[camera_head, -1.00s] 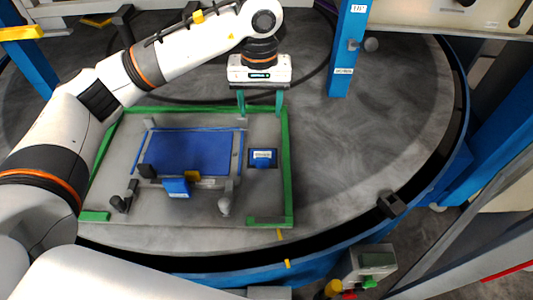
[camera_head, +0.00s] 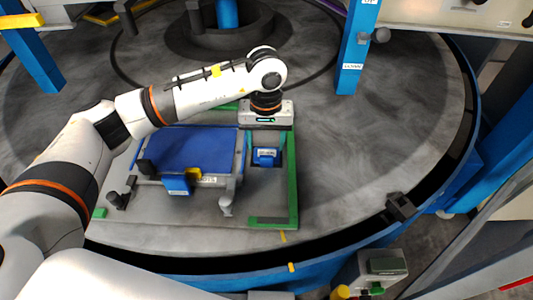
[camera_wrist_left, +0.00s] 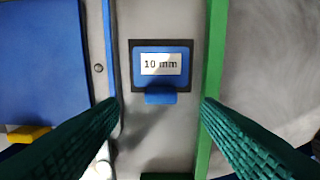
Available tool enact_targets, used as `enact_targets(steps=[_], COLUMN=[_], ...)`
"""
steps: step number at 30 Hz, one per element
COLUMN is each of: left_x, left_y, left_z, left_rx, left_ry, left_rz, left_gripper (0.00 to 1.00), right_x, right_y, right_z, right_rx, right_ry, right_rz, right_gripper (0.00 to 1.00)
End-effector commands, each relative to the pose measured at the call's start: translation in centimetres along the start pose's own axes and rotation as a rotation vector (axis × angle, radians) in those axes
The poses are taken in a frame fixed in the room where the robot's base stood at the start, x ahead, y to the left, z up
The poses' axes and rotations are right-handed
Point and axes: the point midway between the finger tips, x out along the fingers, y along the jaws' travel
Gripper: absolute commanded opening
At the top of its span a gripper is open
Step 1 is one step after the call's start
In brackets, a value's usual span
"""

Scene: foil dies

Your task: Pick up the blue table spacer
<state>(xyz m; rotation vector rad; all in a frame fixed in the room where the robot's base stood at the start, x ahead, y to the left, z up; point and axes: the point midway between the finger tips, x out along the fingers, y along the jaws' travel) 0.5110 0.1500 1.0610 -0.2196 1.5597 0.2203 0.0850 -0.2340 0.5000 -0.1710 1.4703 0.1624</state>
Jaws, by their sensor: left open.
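A blue table spacer (camera_wrist_left: 161,64) with a white "10 mm" label sits in a dark recess of the grey plate, and a small blue tab sticks out from its near side. It also shows in the head view (camera_head: 265,158), just below my left gripper (camera_head: 267,142). In the left wrist view the green fingers of my left gripper (camera_wrist_left: 160,104) are spread apart, one to each side of the spacer's tab, with nothing between them. I cannot tell the exact height above the spacer. My right gripper is not in view.
A green rail (camera_wrist_left: 214,60) runs along the right of the spacer. A large blue panel (camera_head: 195,148) lies to its left, with another blue block (camera_head: 176,185) and a yellow piece (camera_head: 194,174) at its front. The round grey table (camera_head: 370,150) is clear to the right.

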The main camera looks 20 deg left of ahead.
Motion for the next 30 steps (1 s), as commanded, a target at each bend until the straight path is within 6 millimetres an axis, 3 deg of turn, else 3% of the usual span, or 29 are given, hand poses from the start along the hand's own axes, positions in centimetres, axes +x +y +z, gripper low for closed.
enact_targets(steps=[7, 12, 20, 27, 30], left_x=[2.6, 4.9, 5.4, 5.3, 5.3], left_y=[-0.1, -0.1, -0.1, -0.1, -0.1], left_z=[0.0, 0.1, 0.2, 0.2, 0.2], left_rx=[0.000, 0.000, 0.000, 0.000, 0.000], left_ry=[0.007, 0.003, 0.000, 0.000, 0.000], left_rz=[0.001, 0.000, -0.001, -0.001, -0.001], left_gripper=[0.58, 0.58, 0.58, 0.21, 0.09], right_x=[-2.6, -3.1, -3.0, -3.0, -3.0], right_y=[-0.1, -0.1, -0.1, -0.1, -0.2], right_z=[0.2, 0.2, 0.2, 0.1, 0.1], right_rx=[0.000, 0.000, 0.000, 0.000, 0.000], right_ry=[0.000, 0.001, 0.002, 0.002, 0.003], right_rz=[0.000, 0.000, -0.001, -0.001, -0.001], right_gripper=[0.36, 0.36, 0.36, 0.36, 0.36])
